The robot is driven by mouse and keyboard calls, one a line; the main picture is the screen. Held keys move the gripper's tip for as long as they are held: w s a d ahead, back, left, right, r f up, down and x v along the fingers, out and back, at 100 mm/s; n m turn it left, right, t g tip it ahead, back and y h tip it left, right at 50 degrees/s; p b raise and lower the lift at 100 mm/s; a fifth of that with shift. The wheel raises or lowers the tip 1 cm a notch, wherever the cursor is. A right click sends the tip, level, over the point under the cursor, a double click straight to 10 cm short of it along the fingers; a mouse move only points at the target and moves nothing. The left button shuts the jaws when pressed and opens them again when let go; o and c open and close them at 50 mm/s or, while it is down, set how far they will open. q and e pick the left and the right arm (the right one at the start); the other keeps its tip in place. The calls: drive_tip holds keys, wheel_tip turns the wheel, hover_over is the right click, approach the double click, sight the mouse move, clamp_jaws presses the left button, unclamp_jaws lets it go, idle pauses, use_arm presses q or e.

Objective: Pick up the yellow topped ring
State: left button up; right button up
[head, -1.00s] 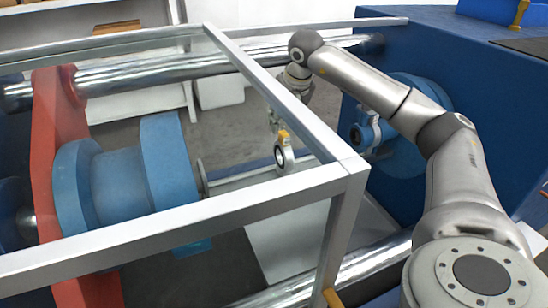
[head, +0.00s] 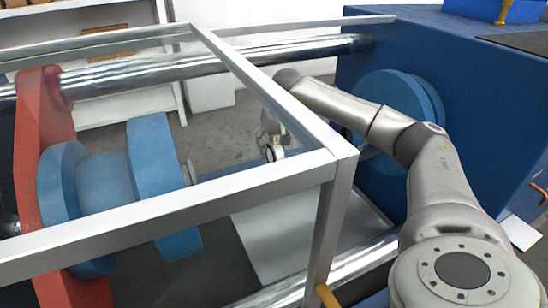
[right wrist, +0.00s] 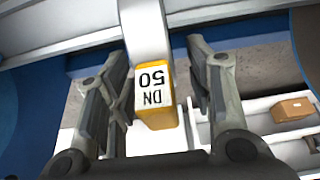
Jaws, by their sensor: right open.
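The yellow topped ring (right wrist: 154,95) has a yellow block on top with a white label reading "DN 50", seen upside down in the right wrist view. My right gripper (right wrist: 159,60) is open, with one finger on each side of the yellow top and gaps left and right of it. In the head view, part of the ring (head: 278,154) shows behind the frame's glass, with my right gripper (head: 270,143) over its top. The ring's lower part is hidden by the silver bar there. My left gripper is not in view.
A silver frame (head: 344,175) with clear panels stands close in front of the ring. A blue flanged cylinder (head: 105,180) and a red plate (head: 45,150) are at left. A blue housing (head: 420,50) is at right. A cardboard box (right wrist: 292,109) sits on a white shelf.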

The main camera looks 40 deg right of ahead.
clamp_jaws()
drive_tip(key=shift+r, duration=0.1)
drive_tip(key=shift+r, duration=0.1)
idle(0.3)
